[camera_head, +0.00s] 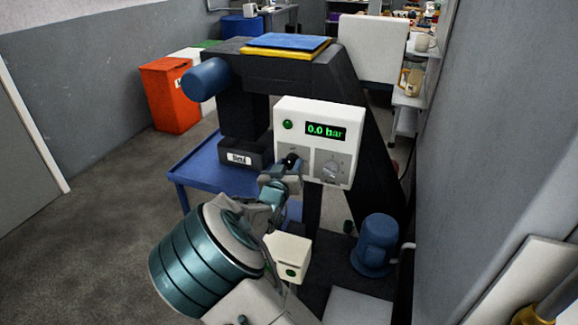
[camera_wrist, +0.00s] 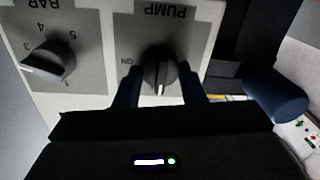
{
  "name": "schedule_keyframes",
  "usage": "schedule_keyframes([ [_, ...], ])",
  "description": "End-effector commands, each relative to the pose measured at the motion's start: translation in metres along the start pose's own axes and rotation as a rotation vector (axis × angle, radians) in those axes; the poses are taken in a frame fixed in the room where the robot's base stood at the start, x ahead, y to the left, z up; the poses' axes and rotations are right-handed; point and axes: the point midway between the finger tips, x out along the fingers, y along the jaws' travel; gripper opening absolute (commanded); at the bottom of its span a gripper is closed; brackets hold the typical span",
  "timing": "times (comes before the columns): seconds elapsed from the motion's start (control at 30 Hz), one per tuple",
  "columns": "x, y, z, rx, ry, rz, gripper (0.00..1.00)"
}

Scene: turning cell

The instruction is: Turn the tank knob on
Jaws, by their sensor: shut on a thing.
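A white control box (camera_head: 290,108) on a black machine has a green display reading 0.0 bar and two knobs. My gripper (camera_head: 292,168) reaches the left knob. In the wrist view the picture is upside down, and this black knob (camera_wrist: 159,64) sits under the label PUMP. My gripper's fingers (camera_wrist: 161,85) are shut on it, one on each side. Its white pointer mark points down in that view, and ON is printed to its left. The other knob (camera_wrist: 47,62), labelled BAR with numbers, also shows in the head view (camera_head: 331,171). I see no label reading tank.
A blue table (camera_head: 190,176) stands behind and left of my arm. A small white box (camera_head: 288,256) with a green button and a blue cylindrical part (camera_head: 376,244) are low, near my arm. A grey wall (camera_head: 495,130) closes off the right side. Open floor lies left.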

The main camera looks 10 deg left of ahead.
Motion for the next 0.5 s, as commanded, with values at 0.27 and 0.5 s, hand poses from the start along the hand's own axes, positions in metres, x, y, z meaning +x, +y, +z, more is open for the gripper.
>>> schedule_keyframes([
  [0.27, 0.0002, -0.0002, 0.0032, 0.078, 0.004, 0.001, 0.14],
  [0.5, 0.0002, -0.0002, 0.0061, 0.255, 0.016, 0.003, 0.14],
])
